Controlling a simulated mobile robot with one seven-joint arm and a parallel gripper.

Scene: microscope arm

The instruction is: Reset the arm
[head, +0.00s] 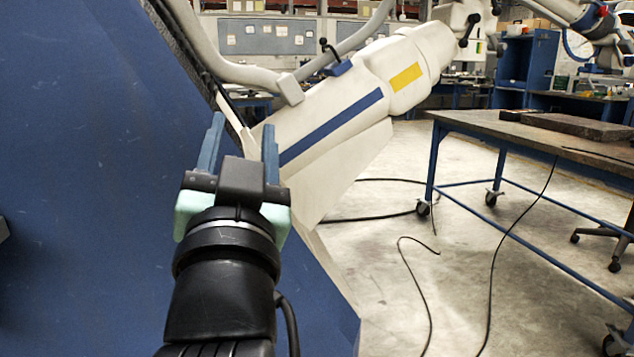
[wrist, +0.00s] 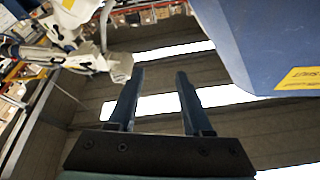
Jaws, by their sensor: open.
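The white arm (head: 335,110), with a blue stripe and a yellow patch, slants up to the right from behind my gripper in the head view. Its lower end is partly hidden by my gripper and the large blue body (head: 90,180) at left. My gripper (head: 242,124) points upward with its two blue fingers apart and nothing between them. It overlaps the lower end of the white arm in the picture; I cannot tell whether they touch. In the wrist view my gripper (wrist: 160,73) is also open and empty.
A wheeled workbench (head: 540,135) with blue legs stands at right. Black cables (head: 405,265) lie on the concrete floor. Another white arm (head: 565,12) shows at the upper right. In the wrist view, a blue surface with a yellow label (wrist: 300,78) is at the right.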

